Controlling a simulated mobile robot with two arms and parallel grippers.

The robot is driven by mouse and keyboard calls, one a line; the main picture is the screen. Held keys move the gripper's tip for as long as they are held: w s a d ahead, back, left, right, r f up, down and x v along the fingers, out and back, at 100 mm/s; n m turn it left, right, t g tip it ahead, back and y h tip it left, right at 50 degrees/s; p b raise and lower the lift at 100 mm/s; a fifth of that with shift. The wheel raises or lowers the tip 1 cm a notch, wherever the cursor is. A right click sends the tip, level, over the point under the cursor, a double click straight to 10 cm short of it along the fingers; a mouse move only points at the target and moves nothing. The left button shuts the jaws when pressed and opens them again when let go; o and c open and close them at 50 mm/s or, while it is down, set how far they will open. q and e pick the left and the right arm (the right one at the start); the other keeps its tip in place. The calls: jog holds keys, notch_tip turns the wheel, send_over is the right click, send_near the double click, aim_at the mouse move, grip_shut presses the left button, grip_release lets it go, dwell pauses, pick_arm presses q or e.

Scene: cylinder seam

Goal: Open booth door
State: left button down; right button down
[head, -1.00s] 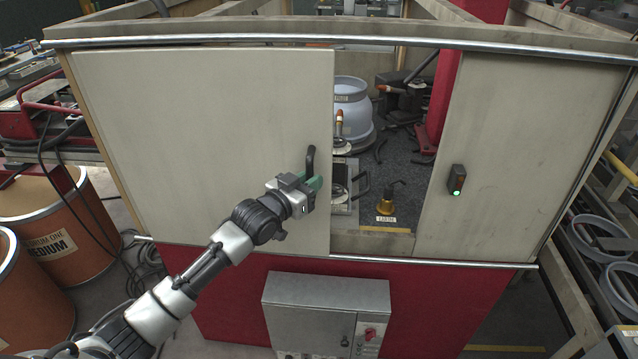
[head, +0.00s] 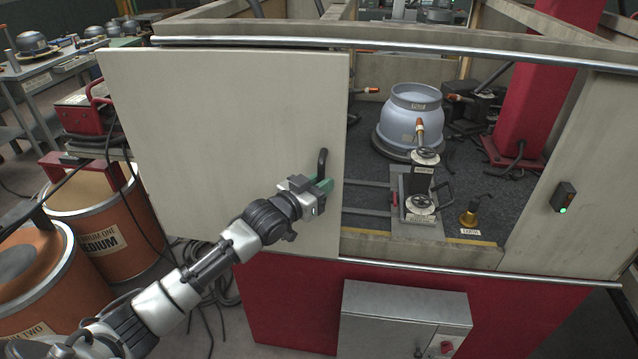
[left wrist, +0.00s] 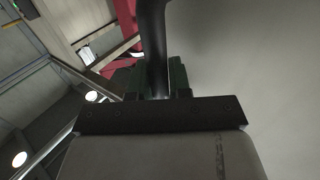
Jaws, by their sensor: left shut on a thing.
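The booth door (head: 225,140) is a pale sliding panel at the left of the booth front in the head view. It hangs under a metal rail and stands part open, with a wide gap to its right. Its black handle (head: 322,163) is near its right edge. My left gripper (head: 318,186) is shut on the handle with its green fingers. In the left wrist view the dark handle (left wrist: 153,45) stands between the green fingers, and the door surface (left wrist: 250,70) fills the right side. My right gripper is not in view.
Through the gap show a grey-blue vessel (head: 412,115), a fixture with handwheels (head: 421,195), a brass piece (head: 469,214) and a red column (head: 535,90). A switch with a green light (head: 563,197) is on the right panel. Orange drums (head: 105,230) stand at the left. A grey cabinet (head: 400,315) is below.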

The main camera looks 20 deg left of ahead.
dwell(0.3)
pick_arm(q)
jog(key=c, duration=1.1)
grip_release()
jog(key=shift+s+a+f, duration=0.1)
jog(key=shift+s+a, duration=0.05)
jog(key=shift+s, duration=0.3)
jog(key=shift+b+v, duration=1.5)
jog(key=shift+v, duration=3.45)
